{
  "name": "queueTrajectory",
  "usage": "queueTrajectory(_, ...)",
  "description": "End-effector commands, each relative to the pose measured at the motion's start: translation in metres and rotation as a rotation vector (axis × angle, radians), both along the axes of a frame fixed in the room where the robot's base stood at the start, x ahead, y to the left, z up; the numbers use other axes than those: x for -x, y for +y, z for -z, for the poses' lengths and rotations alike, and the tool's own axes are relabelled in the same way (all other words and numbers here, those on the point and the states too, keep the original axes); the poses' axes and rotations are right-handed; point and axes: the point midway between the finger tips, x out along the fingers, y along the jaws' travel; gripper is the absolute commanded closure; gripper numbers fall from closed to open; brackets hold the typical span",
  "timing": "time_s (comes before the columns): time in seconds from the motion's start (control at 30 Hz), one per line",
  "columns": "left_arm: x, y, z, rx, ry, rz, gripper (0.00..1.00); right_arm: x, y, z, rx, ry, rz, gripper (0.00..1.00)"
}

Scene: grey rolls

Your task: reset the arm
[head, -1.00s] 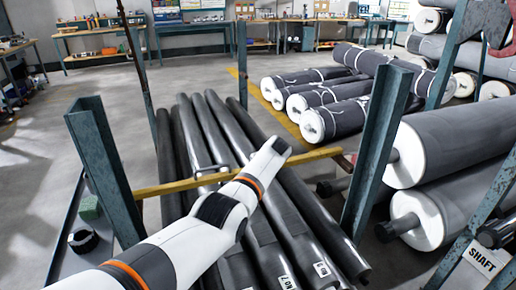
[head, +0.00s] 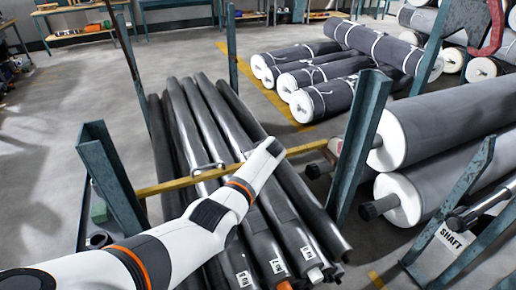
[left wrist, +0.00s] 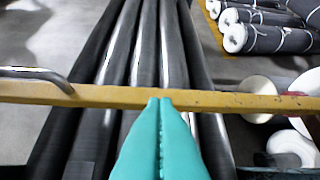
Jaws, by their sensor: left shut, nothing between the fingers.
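My left arm (head: 205,225), white with orange rings, comes in from the left and reaches over a bundle of long dark bars (head: 215,130). In the head view the arm hides its fingers. In the left wrist view my left gripper (left wrist: 159,100) shows two teal fingers pressed together with nothing between them. Their tips appear in front of the yellow crossbar (left wrist: 225,102), which also shows in the head view (head: 170,185). I cannot tell whether they touch it. My right gripper is not in view.
Blue-green posts (head: 360,140) stand on both sides of the bars. Large grey rolls (head: 450,125) with white ends lie at the right. A sign reading SHAFT (head: 452,240) is at the lower right. Wrapped rolls (head: 330,95) lie behind. Open floor (head: 190,60) lies behind the bars.

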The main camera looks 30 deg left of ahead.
Motion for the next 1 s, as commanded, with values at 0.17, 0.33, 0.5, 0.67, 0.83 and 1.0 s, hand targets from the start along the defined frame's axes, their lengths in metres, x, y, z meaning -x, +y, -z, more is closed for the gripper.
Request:
queueTrajectory(0.17, 0.002, -0.002, -0.004, 0.0, -0.001, -0.001, 1.0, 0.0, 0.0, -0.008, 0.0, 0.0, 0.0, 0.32)
queueTrajectory(0.33, 0.005, -0.003, 0.001, -0.002, 0.004, 0.004, 1.0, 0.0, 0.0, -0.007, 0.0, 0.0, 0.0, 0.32)
queueTrajectory(0.5, 0.039, -0.012, 0.031, -0.011, 0.068, 0.06, 1.0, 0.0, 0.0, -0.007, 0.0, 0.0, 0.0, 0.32)
queueTrajectory(0.67, 0.107, -0.031, 0.07, -0.02, 0.179, 0.182, 1.0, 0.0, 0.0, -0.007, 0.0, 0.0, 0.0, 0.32)
queueTrajectory(0.83, 0.194, -0.058, 0.092, -0.015, 0.296, 0.35, 1.0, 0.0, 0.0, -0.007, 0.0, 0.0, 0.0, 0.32)
queueTrajectory(1.0, 0.29, -0.089, 0.091, 0.0, 0.396, 0.546, 1.0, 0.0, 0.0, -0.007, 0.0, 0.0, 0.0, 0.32)
